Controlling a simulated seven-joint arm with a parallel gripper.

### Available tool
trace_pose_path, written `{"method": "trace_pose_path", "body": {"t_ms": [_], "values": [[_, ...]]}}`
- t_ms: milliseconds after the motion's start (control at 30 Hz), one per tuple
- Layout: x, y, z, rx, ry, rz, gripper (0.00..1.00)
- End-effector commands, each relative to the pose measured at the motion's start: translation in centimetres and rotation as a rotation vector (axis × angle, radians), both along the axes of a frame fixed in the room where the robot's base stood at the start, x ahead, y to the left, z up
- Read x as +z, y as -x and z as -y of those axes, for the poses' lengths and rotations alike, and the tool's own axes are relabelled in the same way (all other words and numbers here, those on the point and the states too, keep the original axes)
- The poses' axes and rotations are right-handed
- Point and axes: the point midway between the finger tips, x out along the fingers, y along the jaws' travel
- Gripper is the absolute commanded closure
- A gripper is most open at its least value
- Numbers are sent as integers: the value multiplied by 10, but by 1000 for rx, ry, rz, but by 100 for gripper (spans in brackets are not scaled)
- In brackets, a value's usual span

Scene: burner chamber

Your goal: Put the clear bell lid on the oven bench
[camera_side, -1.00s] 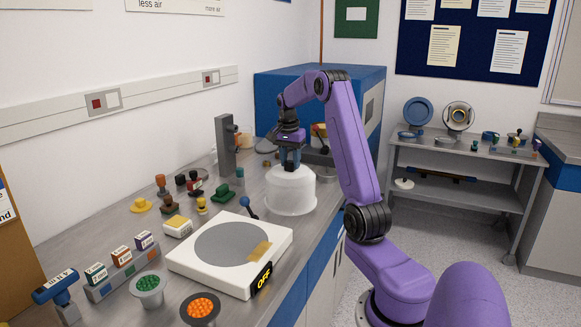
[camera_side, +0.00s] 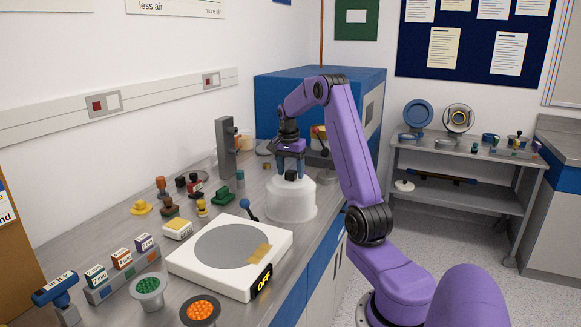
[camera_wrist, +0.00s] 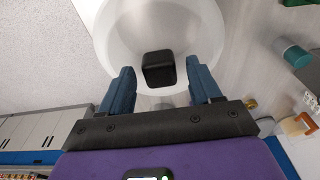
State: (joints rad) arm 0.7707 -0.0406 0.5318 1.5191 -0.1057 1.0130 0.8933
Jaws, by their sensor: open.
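The clear bell lid (camera_side: 291,200) stands upright on the grey bench (camera_side: 140,240), right of the white hotplate. Its black knob (camera_side: 291,175) shows on top. My gripper (camera_side: 291,172) is at the top of the lid with its fingers apart. In the wrist view the black knob (camera_wrist: 158,69) lies between and a little beyond the two blue fingers of my gripper (camera_wrist: 158,85), with a gap on each side. The translucent lid (camera_wrist: 110,30) spreads around the knob there.
A white hotplate (camera_side: 185,262) marked OFF stands left of the lid. A grey upright stand (camera_side: 226,147) and a blue cabinet (camera_side: 270,95) are behind. Stamps and a green block (camera_side: 222,195) crowd the left. A shelf table (camera_side: 470,152) with dishes stands at the right.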

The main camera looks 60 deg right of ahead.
Motion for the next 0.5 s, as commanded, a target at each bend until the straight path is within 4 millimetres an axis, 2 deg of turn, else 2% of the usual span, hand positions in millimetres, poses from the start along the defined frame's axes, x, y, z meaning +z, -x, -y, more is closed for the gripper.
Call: {"method": "trace_pose_path", "body": {"t_ms": [167,500], "values": [[13,-1,-1,0,3,3,37],[78,-1,-9,0,4,4,37]]}}
